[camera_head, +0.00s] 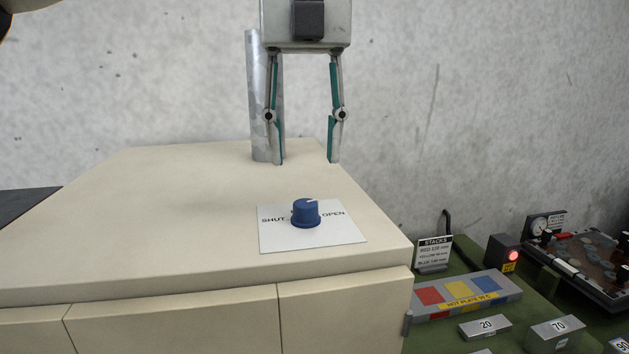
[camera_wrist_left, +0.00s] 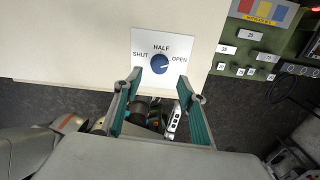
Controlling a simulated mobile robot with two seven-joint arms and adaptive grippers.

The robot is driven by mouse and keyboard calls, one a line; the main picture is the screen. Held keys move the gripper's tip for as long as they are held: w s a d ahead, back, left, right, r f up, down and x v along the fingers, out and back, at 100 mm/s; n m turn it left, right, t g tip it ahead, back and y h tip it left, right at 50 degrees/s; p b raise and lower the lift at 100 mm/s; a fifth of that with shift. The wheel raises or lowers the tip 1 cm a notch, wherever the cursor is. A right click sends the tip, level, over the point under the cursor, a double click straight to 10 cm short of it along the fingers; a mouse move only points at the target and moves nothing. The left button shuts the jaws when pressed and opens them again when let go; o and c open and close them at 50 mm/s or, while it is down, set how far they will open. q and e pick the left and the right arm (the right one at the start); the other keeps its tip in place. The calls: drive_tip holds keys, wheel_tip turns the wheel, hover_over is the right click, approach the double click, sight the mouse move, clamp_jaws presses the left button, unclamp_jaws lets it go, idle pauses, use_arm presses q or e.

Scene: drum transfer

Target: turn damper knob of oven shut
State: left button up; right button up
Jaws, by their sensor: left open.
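The blue damper knob (camera_head: 306,213) stands on a white label plate (camera_head: 285,240) on the cream oven top (camera_head: 150,210). The plate reads SHUT at left and OPEN at right. In the left wrist view the knob (camera_wrist_left: 160,64) also shows HALF above it, and its white pointer mark points right, toward OPEN. My left gripper (camera_head: 307,160) points down with its fingers spread and nothing between them. It appears above the knob in the head view, apart from it. In the left wrist view the knob lies between the lines of the open fingertips (camera_wrist_left: 158,75). My right gripper is not in view.
A grey metal pipe (camera_head: 260,95) rises at the oven's back, behind the left gripper. To the right, a lower green bench (camera_head: 440,335) holds a STACKS sign (camera_head: 434,254), a coloured hot plate (camera_head: 466,296), numbered blocks (camera_head: 485,327) and a red lamp (camera_head: 512,254). The oven top is otherwise clear.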

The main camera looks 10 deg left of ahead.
sight(305, 202)
use_arm(q)
drive_tip(key=shift+s+f, duration=0.15)
drive_tip(key=shift+f, duration=3.7)
drive_tip(key=c, duration=1.1)
